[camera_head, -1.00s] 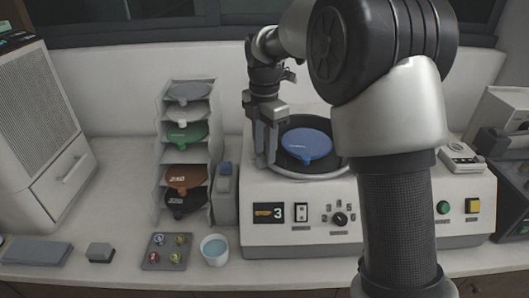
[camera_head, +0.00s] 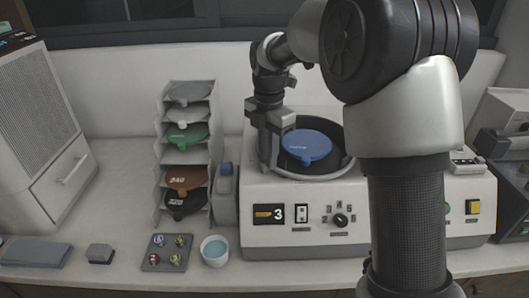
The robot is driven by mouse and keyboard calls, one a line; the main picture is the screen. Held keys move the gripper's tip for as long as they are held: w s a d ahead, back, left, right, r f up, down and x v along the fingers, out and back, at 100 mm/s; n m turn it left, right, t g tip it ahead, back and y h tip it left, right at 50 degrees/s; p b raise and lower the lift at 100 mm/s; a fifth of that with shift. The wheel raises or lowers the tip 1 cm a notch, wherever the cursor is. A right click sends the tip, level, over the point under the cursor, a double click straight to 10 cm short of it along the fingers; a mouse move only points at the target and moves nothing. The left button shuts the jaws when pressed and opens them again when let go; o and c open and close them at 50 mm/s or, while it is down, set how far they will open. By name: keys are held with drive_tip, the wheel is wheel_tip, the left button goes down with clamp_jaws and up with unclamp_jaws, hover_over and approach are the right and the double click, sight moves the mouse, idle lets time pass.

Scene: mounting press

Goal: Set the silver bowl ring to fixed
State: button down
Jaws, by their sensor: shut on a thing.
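The silver bowl ring (camera_head: 318,178) is the pale metal rim around the dark round bowl on top of the white press. A blue disc (camera_head: 308,147) with a small tab lies in the bowl. My gripper (camera_head: 268,168) points down at the left edge of the bowl and is shut on the ring there. The fingers hide the ring's left side, and the exact contact is too small to see. My arm covers part of the press to the right of the bowl.
The press front (camera_head: 290,230) carries a display reading 3, a rocker switch, a knob and buttons. A rack (camera_head: 212,150) of coloured discs stands to the left. A cup (camera_head: 214,250) and a small tray (camera_head: 150,262) sit on the counter in front of it.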

sight(284, 178)
drive_tip(key=s+d+n, duration=0.1)
drive_tip(key=s+d+n+p, duration=0.1)
drive_tip(key=s+d+n, duration=0.1)
drive_tip(key=shift+d+r, duration=0.15)
drive_tip(key=shift+d, duration=0.15)
drive_tip(key=shift+s+d+n, duration=0.15)
drive_tip(key=shift+d+n, duration=0.05)
drive_tip(key=shift+n, duration=0.2)
drive_tip(key=c, duration=1.7)
unclamp_jaws()
drive_tip(key=shift+d, duration=0.1)
wheel_tip(284, 178, up, 17)
drive_tip(key=shift+r+p, duration=0.1)
drive_tip(key=shift+p, duration=0.7)
